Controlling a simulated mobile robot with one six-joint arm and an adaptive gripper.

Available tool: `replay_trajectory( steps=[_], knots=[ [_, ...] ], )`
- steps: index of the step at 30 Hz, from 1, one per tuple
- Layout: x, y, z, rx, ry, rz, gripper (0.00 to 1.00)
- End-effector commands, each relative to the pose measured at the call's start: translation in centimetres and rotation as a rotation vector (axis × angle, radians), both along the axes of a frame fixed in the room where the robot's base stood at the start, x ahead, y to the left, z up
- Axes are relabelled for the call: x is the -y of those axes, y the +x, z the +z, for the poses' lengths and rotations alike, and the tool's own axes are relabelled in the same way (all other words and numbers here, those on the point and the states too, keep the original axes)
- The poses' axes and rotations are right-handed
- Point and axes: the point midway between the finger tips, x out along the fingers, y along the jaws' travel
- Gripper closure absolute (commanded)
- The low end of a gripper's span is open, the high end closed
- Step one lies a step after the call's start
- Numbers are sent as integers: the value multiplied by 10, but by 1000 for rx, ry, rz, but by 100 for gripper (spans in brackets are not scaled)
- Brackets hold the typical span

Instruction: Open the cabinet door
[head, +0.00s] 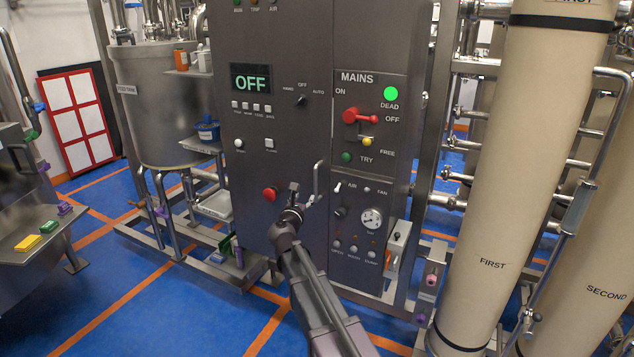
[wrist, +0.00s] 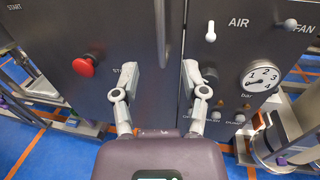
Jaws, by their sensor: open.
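The grey metal cabinet door (head: 262,160) carries an OFF display, buttons and a red push button. Its vertical bar handle (head: 317,180) is near the door's right edge, beside the seam with the MAINS panel. The handle also shows at the top centre of the wrist view (wrist: 161,32). The door looks shut. My gripper (head: 303,196) is open and empty, close to the handle's lower end in the head view. In the wrist view my gripper (wrist: 160,72) has its fingers apart, with the handle lined up between them but further up the picture. Contact cannot be seen.
The red push button (head: 270,194) is left of my gripper. The MAINS panel (head: 365,120) with a red switch, and a pressure gauge (head: 372,218), are to the right. A steel tank (head: 160,100) stands left; beige columns (head: 520,150) stand right. Blue floor (head: 150,270) is open at front left.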

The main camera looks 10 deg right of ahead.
Motion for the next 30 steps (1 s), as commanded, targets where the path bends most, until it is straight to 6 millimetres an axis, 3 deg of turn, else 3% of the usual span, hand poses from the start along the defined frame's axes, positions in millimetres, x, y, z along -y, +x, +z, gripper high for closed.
replay_trajectory(
  steps=[14,30],
  knots=[
    [3,8,0,0,5,-2,43],
    [32,73,0,1,6,-2,43]
  ],
)
